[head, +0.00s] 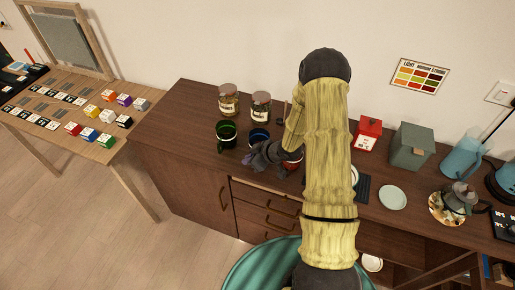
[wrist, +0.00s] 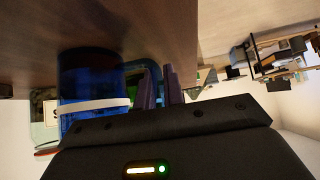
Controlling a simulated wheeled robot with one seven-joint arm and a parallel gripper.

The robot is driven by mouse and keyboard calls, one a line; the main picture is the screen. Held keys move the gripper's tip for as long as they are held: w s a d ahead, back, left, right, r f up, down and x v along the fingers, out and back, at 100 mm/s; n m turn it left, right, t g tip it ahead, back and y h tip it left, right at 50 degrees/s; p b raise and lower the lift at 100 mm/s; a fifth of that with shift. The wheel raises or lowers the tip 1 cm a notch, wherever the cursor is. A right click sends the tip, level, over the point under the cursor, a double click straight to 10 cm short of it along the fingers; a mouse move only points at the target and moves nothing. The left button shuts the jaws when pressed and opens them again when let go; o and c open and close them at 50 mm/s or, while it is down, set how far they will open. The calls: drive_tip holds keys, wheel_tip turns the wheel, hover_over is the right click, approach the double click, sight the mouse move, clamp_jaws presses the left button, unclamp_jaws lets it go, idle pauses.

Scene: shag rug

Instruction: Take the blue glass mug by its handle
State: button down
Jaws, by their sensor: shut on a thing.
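The blue glass mug (head: 259,135) stands on the dark wooden counter, partly hidden behind my gripper (head: 254,158) in the head view. In the wrist view the blue mug (wrist: 88,78) fills the left side, with a pale band across it. My gripper (wrist: 163,86) shows there as purple fingers close together, right beside the mug. The mug looks upright on the counter.
A green glass mug (head: 226,134) stands just left of the blue one. Two lidded jars (head: 228,100) (head: 261,107) stand behind. A red object (head: 292,164) is partly hidden by my arm. A red box (head: 368,133) and grey-green canister (head: 410,146) stand to the right.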

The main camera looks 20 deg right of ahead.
wheel_tip(320, 180, up, 10)
idle(0.6)
idle(0.4)
